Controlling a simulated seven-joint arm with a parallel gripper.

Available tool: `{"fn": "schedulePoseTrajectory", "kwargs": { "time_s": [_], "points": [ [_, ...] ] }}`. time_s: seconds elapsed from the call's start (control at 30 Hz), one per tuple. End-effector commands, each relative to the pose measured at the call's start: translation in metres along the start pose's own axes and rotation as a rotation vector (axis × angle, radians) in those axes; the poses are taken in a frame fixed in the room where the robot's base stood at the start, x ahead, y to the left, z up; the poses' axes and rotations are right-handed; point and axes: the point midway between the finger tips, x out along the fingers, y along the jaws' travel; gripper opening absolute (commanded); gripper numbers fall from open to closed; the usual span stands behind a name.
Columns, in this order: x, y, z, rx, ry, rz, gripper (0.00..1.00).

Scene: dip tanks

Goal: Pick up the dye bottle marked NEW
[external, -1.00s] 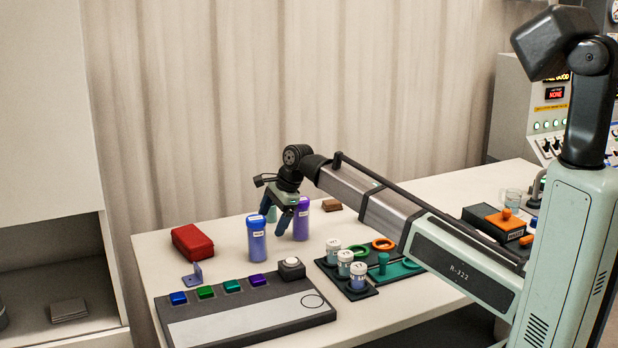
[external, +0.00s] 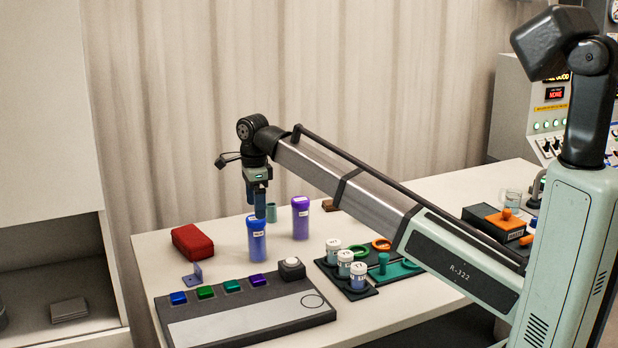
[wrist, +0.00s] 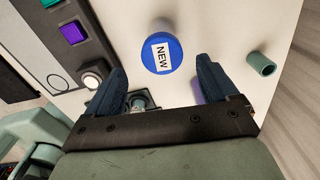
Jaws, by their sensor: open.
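The blue dye bottle (external: 257,241) stands upright on the white table. In the wrist view the top of its blue cap (wrist: 176,62) carries a white label reading NEW. My gripper (external: 256,210) points down over this bottle, close to its cap; the external view does not show clearly whether they touch. In the wrist view my gripper (wrist: 160,68) is open, with the cap framed between and just beyond its fingertips. A purple bottle (external: 301,220) stands upright to the right. In the wrist view it is mostly hidden behind the right finger.
A small teal cup (external: 271,213) stands behind the two bottles. A red case (external: 192,242) lies at the left. A button panel (external: 245,318) lies in front. A dark tray (external: 331,277) with several white-capped vials stands at the right. Bare table surrounds the blue bottle.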

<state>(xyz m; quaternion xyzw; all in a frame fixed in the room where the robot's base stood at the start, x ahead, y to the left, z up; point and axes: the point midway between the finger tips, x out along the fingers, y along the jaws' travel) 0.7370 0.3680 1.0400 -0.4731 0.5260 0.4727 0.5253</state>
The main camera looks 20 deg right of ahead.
Motion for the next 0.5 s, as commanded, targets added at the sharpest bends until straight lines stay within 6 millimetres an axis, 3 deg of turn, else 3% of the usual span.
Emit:
{"fn": "schedulePoseTrajectory", "kwargs": {
  "time_s": [0.2,0.5],
  "points": [
    [0.033,0.001,0.0,-0.001,0.0,0.001,0.87],
    [0.046,0.0,0.0,-0.001,-0.001,0.0,0.87]
  ]
}}
